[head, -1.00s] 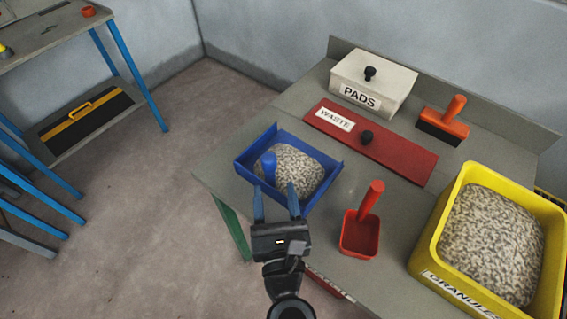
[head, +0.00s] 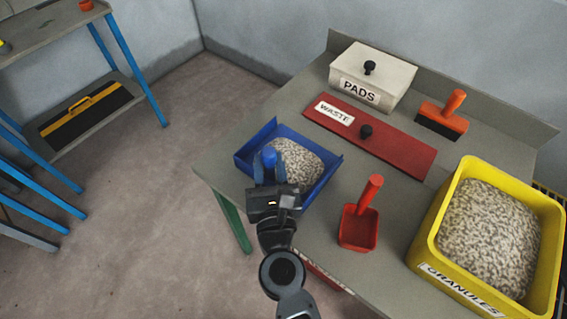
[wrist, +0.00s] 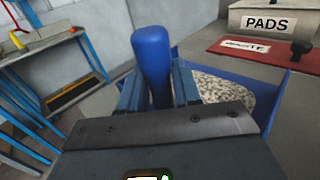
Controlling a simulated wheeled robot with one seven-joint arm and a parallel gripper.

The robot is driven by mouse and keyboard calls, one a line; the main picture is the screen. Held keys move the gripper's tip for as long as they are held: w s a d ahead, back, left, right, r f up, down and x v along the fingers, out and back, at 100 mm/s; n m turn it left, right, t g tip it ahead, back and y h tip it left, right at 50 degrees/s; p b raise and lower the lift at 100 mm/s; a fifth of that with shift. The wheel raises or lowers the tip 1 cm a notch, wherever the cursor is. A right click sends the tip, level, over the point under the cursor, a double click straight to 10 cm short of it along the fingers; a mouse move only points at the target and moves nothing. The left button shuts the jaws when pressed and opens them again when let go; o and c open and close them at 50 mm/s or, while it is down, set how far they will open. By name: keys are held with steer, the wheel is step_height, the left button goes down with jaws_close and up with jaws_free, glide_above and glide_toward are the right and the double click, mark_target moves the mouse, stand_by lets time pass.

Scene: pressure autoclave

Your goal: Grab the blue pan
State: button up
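The blue pan (head: 325,178) sits at the table's near left corner with a heap of speckled granules (head: 299,161) in it. Its upright blue handle (head: 269,157) rises at the pan's left side. My gripper (head: 270,170) is at the handle. In the wrist view the handle (wrist: 152,60) stands between my two blue fingers, one on each side. The fingers look close to the handle, but I cannot tell whether they touch it. The pan (wrist: 272,105) shows behind the right finger. The lower handle is hidden by my gripper.
A red scoop (head: 358,228) stands right of the pan. A yellow granules bin (head: 425,250) is at the right. Behind are the red waste lid (head: 395,150), the white pads box (head: 372,78) and an orange-handled brush (head: 443,118). A blue-legged bench (head: 135,75) stands at left.

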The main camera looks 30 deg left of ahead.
mark_target(269, 151)
jaws_close()
stand_by(0.4)
step_height(269, 151, up, 7)
steer(key=p, duration=0.6)
steer(key=shift+r, duration=1.5)
